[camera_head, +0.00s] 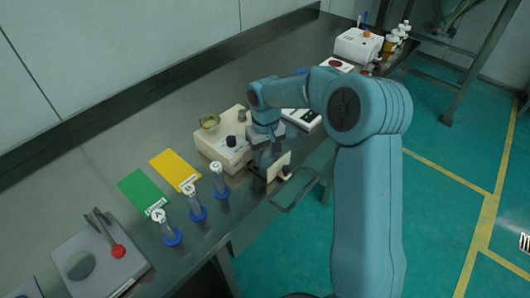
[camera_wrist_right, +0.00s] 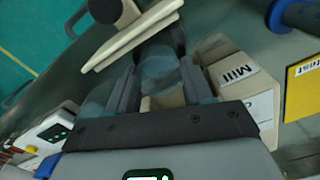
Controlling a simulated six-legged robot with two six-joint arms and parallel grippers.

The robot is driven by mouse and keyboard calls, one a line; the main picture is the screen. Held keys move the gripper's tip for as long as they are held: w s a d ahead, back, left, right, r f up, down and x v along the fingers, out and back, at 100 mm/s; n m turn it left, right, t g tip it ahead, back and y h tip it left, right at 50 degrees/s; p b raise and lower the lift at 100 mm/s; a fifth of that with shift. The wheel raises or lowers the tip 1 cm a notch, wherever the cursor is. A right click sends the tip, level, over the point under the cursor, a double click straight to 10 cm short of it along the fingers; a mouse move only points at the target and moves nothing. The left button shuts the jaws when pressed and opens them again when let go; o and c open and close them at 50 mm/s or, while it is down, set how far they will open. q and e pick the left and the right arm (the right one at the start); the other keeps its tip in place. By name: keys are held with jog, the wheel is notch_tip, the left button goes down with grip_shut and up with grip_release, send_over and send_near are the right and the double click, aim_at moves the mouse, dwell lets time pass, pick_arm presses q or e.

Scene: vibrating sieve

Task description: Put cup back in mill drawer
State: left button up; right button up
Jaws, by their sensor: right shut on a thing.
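The beige mill (camera_head: 222,150) stands on the bench with a brass hopper and a black knob on top. Its label shows in the wrist view (camera_wrist_right: 235,72). The drawer (camera_head: 279,165) is pulled out; its pale front panel (camera_wrist_right: 130,38) and handle show beyond my fingers. My right gripper (camera_head: 267,150) points down between the mill body and the drawer front. It is shut on a see-through greyish cup (camera_wrist_right: 158,70), between its two fingers (camera_wrist_right: 158,82). Whether the cup touches the drawer floor I cannot tell. My left gripper is not in view.
Several clear tubes on blue bases (camera_head: 196,208) stand left of the mill, near green (camera_head: 145,191) and yellow (camera_head: 175,170) sheets. A white device (camera_head: 303,117) sits behind my right arm. The bench's front edge is close to the drawer.

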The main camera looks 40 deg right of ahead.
jog(key=shift+f, duration=0.15)
jog(key=o, duration=1)
jog(key=shift+w+f, duration=0.1)
jog(key=shift+r, duration=0.45)
jog(key=shift+d+r, duration=0.1)
jog(key=shift+r, duration=0.25)
notch_tip(320, 180, up, 11)
